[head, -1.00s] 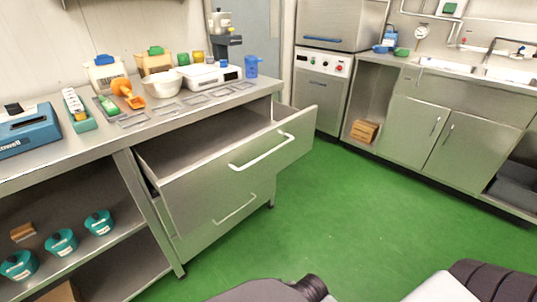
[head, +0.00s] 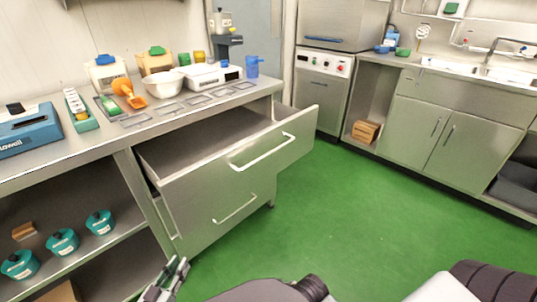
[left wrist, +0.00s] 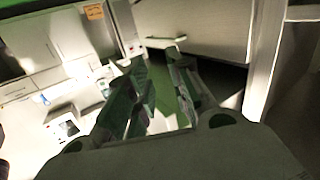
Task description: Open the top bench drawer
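The top bench drawer (head: 225,185) is pulled well out from the bench. Its inside looks empty where I can see it, and its long white bar handle (head: 262,152) is clear of any gripper. My left gripper (head: 178,268) is at the bottom of the head view, below and in front of the drawers and apart from them. In the left wrist view its two fingers (left wrist: 160,95) are spread with nothing between them. A grey panel with a bar handle (left wrist: 165,42) shows beyond the fingers; I cannot tell which drawer it is. My right gripper is not in view.
A lower drawer with its own handle (head: 235,208) sits beneath, shut. The bench top (head: 60,150) carries a scale, a white bowl (head: 163,84), an orange scoop and a blue jug (head: 252,67). Open shelves with teal pots (head: 62,242) are at left. The green floor (head: 330,220) is free.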

